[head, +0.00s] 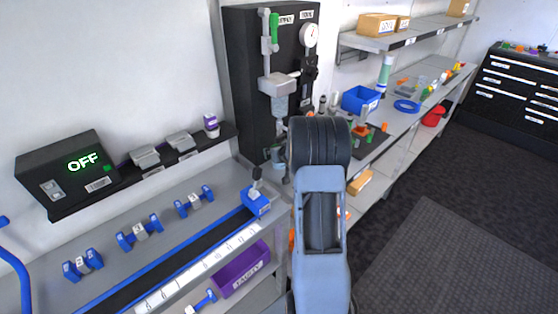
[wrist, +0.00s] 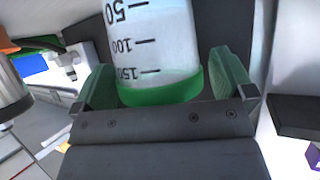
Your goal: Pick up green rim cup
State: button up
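The green rim cup (wrist: 155,50) is a clear measuring cup marked 50, 100 and 150, large in the wrist view. Its green rim is at the end nearest my gripper's palm. My gripper (wrist: 164,78) is open, with one green-padded finger on each side of the cup. A narrow gap shows at the right finger; contact at the left finger cannot be told. The cup's far end is cut off by the picture's top edge. In the head view my arm hides the gripper, and I cannot make out the cup for certain.
A black panel (head: 245,60) with a gauge (head: 309,35) and clear cylinder stands behind my arm. A workbench with blue dumbbell-shaped parts (head: 140,232) and a purple bin (head: 242,268) is at left. Shelves with a blue bin (head: 361,99) are at right. Dark floor (head: 440,240) is clear.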

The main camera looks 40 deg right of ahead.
jog(key=c, duration=1)
jog(key=shift+r, duration=0.2)
